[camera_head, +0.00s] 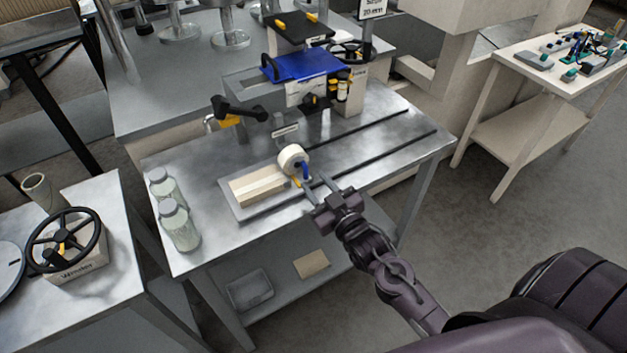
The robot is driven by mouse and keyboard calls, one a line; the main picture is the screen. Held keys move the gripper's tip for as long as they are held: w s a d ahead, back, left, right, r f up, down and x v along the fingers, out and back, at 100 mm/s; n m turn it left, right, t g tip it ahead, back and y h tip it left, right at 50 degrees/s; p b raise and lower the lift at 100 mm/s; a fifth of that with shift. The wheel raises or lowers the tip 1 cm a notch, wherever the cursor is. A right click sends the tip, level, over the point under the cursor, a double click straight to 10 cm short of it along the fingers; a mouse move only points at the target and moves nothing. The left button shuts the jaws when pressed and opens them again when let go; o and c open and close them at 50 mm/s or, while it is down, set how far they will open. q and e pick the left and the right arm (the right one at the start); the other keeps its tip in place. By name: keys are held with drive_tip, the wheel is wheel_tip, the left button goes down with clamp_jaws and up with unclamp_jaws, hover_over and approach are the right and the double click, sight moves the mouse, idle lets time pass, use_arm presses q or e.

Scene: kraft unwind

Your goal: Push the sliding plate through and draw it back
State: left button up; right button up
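The sliding plate (236,211) is a flat grey plate on the steel table, with a pale wooden block (258,185) lying on it. A white round roll or knob (292,156) stands at its right end, with a small blue upright part (306,170) beside it. Two dark rails (385,150) run across the table to the upper right. My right gripper (312,178) is at the plate's right end, close to the blue part. Its two fingers are apart, with a gap between them. I cannot tell whether a finger touches the blue part. My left gripper is out of view.
A blue-topped machine (305,66) stands behind the plate, with a black lever (238,111) left of it. Two glass jars (179,226) stand at the table's left edge. The table is clear around the rails on the right. A handwheel (63,240) stands on the left table.

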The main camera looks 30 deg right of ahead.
sight(307, 168)
drive_tip(key=shift+d+r+p, duration=0.1)
drive_tip(key=shift+d+p, duration=0.2)
drive_tip(key=shift+p, duration=0.15)
drive_tip(key=shift+w+a+p, duration=0.15)
drive_tip(key=shift+w+p, duration=0.2)
drive_tip(key=shift+w, duration=1.65)
drive_tip(key=shift+w+a+p, duration=0.15)
drive_tip(key=shift+w+p, duration=0.15)
drive_tip(key=shift+w, duration=1.65)
clamp_jaws()
